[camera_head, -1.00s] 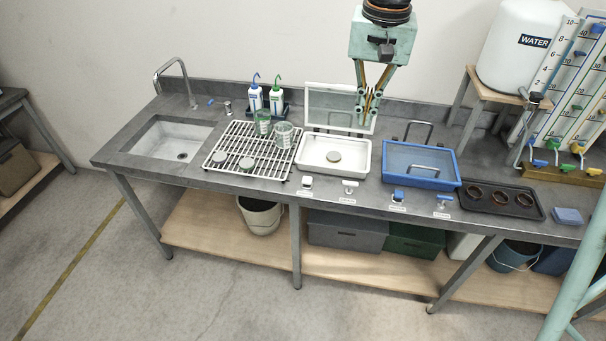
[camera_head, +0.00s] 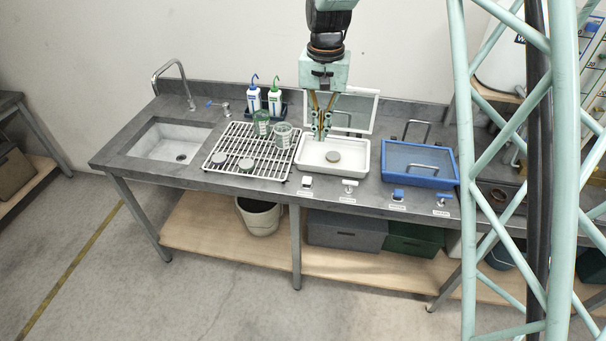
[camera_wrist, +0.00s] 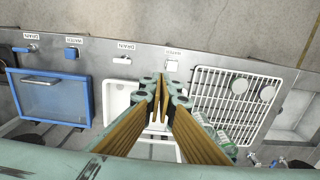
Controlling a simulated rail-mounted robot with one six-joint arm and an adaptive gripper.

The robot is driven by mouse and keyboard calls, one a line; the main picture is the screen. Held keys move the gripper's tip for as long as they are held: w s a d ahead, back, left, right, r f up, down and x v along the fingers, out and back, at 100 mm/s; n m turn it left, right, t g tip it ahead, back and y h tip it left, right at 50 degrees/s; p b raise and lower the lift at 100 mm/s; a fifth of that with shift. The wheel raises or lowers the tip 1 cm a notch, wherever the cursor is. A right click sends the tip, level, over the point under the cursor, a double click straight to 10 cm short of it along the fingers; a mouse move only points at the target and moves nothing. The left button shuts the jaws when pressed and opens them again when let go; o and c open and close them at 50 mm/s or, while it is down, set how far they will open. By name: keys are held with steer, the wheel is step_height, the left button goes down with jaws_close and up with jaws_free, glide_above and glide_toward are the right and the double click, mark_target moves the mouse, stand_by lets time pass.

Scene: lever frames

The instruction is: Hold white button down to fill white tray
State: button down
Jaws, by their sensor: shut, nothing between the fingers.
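The white tray (camera_head: 306,163) sits open on the bench with a round grey piece (camera_head: 333,156) on its floor. No water can be made out in it. The white button (camera_head: 307,181) is at the bench's front edge, below the tray's left corner; it also shows in the wrist view (camera_wrist: 172,66). My gripper (camera_head: 321,137) is shut and empty, pointing down above the back left part of the tray, apart from the button. In the wrist view the closed fingertips (camera_wrist: 164,80) hide part of the tray.
A white drain handle (camera_head: 349,184) is right of the button. The tray's raised lid (camera_head: 357,107) stands behind. A blue lidded tray (camera_head: 418,165) is to the right, with a blue button (camera_head: 398,194). A wire rack (camera_head: 215,160) with cups is to the left.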

glide_above(307, 180)
step_height(307, 180, down, 5)
steer(key=shift+w+f, duration=0.1)
steer(key=shift+w, duration=0.05)
steer(key=shift+f, duration=0.1)
stand_by(0.4)
steer(key=shift+f, duration=6.85)
steer(key=shift+f, duration=0.1)
